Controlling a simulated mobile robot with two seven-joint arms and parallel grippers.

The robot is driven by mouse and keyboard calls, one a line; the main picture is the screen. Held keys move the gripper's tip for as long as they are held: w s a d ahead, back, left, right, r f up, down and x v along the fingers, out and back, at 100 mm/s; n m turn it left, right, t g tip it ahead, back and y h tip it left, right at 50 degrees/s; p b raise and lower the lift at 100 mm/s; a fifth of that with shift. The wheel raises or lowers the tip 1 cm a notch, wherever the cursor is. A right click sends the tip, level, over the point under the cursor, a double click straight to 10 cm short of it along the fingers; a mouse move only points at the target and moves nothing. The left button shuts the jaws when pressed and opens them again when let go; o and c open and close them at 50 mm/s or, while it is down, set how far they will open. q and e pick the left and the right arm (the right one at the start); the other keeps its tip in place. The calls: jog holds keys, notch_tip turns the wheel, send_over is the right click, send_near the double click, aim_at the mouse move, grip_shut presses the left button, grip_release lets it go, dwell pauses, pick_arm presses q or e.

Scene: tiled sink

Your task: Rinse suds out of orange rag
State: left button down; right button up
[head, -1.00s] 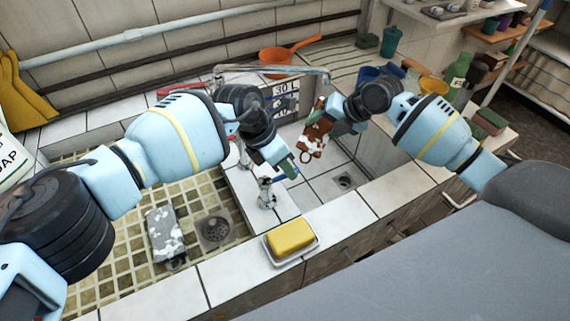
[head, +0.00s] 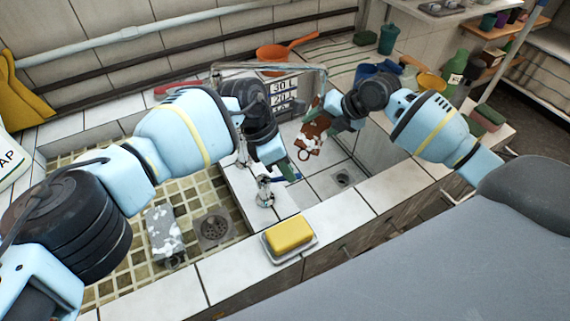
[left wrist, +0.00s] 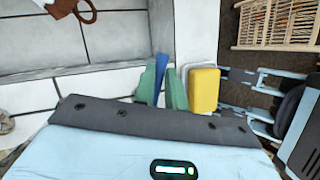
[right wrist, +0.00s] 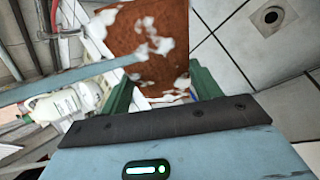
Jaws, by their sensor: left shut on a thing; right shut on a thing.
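The orange rag (head: 313,137), brownish with white suds patches and a small loop, hangs over the right basin (head: 325,183). My right gripper (head: 338,122) is shut on it; the right wrist view shows the sudsy rag (right wrist: 140,40) between the green fingers. The metal spout (head: 270,68) reaches toward the rag; its end overlaps the rag in the right wrist view (right wrist: 75,80). My left gripper (head: 287,168) is shut on a blue lever (left wrist: 161,75) by the divider between the basins. I cannot make out a water stream.
A yellow sponge (head: 288,233) sits on a dish on the front ledge. A grey sudsy object (head: 164,231) lies in the left basin near its drain (head: 214,229). An orange pan (head: 275,58) and bottles stand behind. The right basin's drain (head: 343,179) is uncovered.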

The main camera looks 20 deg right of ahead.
pick_arm(q)
jog(key=c, duration=1.5)
grip_release()
jog(key=shift+o, duration=0.2)
jog(key=v, duration=1.2)
jog(key=shift+w, duration=0.1)
